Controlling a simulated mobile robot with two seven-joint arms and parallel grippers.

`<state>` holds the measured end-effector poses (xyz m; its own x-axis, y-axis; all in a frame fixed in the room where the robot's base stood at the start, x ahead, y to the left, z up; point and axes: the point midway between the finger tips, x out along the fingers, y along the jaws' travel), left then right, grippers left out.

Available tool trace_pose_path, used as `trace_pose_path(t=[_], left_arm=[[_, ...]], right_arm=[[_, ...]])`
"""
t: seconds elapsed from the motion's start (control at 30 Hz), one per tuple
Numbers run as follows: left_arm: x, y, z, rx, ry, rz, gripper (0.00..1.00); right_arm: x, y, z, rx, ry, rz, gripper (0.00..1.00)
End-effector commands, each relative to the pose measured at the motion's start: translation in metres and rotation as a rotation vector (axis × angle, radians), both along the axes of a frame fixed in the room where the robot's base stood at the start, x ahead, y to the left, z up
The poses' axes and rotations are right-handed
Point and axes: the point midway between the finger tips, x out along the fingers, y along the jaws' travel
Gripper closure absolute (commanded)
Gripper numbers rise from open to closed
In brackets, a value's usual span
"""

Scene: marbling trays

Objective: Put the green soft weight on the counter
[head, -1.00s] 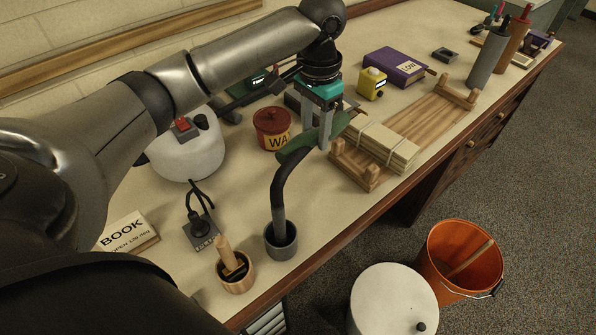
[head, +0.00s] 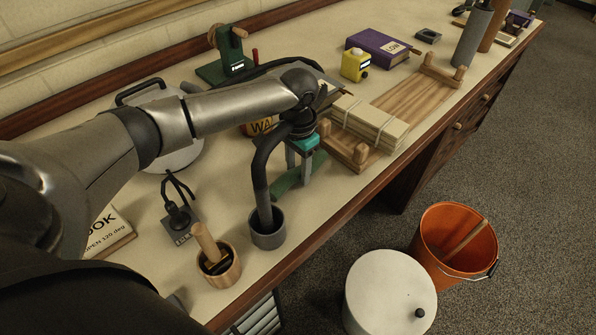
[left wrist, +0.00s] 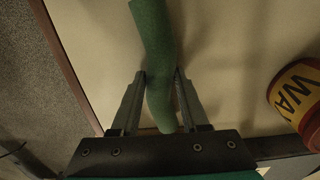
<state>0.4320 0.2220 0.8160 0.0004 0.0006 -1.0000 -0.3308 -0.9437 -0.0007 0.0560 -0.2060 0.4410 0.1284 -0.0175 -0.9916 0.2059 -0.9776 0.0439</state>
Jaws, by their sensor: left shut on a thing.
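The green soft weight (head: 286,184) is a long, slightly bent roll. My left gripper (head: 301,177) points down and is shut on it around its middle. In the left wrist view the green weight (left wrist: 152,40) runs between the two fingers (left wrist: 160,74). The weight is low over the bare counter (head: 325,205), between the grey cup and the wooden rack; I cannot tell whether it touches the surface. My right gripper is not in view.
A wooden rack (head: 345,152) with tied slats (head: 372,122) is to the right. The red-lidded wax tub (left wrist: 300,95) is close by. The counter's front edge (head: 320,226) is near; an orange bucket (head: 430,265) stands on the floor.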

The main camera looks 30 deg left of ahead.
Motion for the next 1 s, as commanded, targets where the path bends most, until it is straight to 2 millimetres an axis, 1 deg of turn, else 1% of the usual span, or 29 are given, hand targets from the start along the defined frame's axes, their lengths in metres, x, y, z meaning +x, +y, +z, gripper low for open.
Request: trace_pose_path(t=[0.03,0.1,0.37,0.4,0.63,0.9,0.97,1.0], left_arm=[[0.001,0.0,-0.001,-0.001,-0.003,0.0,1.0],[0.001,0.0,0.0,-0.001,-0.003,0.0,1.0],[0.001,0.0,-0.002,-0.002,-0.002,0.001,1.0],[0.0,0.0,-0.003,0.0,-0.001,0.001,0.51],[0.0,0.0,-0.003,0.0,-0.001,0.001,0.26],[0.001,0.0,-0.001,-0.001,-0.002,0.0,0.26],[0.001,0.0,0.003,0.0,-0.002,0.0,0.26],[0.001,0.0,0.008,0.0,-0.002,0.0,0.26]], right_arm=[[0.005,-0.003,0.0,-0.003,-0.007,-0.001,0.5],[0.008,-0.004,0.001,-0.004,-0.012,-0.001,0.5],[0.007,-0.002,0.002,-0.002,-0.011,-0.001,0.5],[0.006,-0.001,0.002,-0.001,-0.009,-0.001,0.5],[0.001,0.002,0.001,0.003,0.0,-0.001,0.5],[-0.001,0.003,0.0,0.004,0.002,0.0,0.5],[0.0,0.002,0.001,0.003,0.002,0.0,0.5],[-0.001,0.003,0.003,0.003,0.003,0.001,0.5]])
